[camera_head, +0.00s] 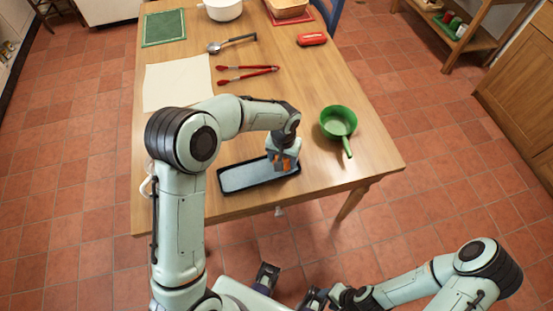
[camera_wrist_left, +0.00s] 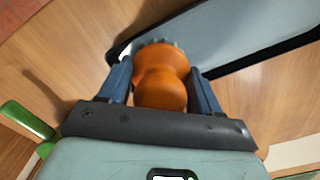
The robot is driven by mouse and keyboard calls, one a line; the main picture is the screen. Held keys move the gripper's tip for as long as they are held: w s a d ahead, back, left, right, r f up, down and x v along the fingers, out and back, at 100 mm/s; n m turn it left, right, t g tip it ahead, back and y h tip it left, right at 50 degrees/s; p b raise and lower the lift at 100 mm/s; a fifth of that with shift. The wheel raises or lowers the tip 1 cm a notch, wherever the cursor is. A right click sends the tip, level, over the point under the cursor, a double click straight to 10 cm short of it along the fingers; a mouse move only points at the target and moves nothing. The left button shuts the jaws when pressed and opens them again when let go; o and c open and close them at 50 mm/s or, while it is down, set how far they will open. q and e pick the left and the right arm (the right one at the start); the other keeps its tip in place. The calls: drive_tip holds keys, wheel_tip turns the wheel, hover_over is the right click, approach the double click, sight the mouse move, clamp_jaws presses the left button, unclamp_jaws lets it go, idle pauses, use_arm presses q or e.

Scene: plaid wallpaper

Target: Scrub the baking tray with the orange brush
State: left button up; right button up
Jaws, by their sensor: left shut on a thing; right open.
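The baking tray (camera_head: 236,178), dark-rimmed with a grey-blue inside, lies near the table's front edge. My left gripper (camera_head: 284,166) is at the tray's right end, shut on the orange brush (camera_head: 286,161). The left wrist view shows the brush's rounded orange handle (camera_wrist_left: 160,78) between the two blue fingers, with grey bristles beyond it near the tray's edge (camera_wrist_left: 235,35). Whether the bristles touch the tray I cannot tell. My right gripper (camera_head: 291,284) is open and empty, low in front of the table.
A green pan (camera_head: 338,122) stands right of the tray. Red tongs (camera_head: 246,75), a ladle (camera_head: 232,43), a red object (camera_head: 311,39) and a pale cloth (camera_head: 177,83) lie farther back. A white pot (camera_head: 223,9) and a green mat (camera_head: 164,27) are at the far end.

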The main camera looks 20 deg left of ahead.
use_arm(q)
drive_tip(key=shift+s+a+f, duration=0.2)
drive_tip(key=shift+s+a, duration=0.1)
drive_tip(key=shift+a, duration=0.1)
drive_tip(key=shift+s+a+r+b, duration=0.1)
drive_tip(key=shift+s+a+b, duration=0.2)
drive_tip(key=shift+s+a, duration=0.5)
drive_tip(key=shift+s+a+b, duration=0.3)
drive_tip(key=shift+s+a, duration=0.25)
drive_tip(key=shift+a, duration=0.3)
drive_tip(key=shift+s+a+r+b, duration=0.2)
drive_tip(key=shift+s+a+b, duration=0.3)
drive_tip(key=shift+s+a, duration=1.95)
drive_tip(key=shift+s+a+f+b, duration=0.1)
drive_tip(key=shift+s+a+b, duration=0.25)
drive_tip(key=shift+s+a, duration=1.05)
drive_tip(key=shift+w+d+f, duration=0.1)
drive_tip(key=shift+w+d, duration=0.5)
drive_tip(key=shift+d, duration=0.35)
drive_tip(key=shift+w+d+f, duration=0.1)
drive_tip(key=shift+w+d, duration=0.45)
drive_tip(key=shift+d, duration=0.4)
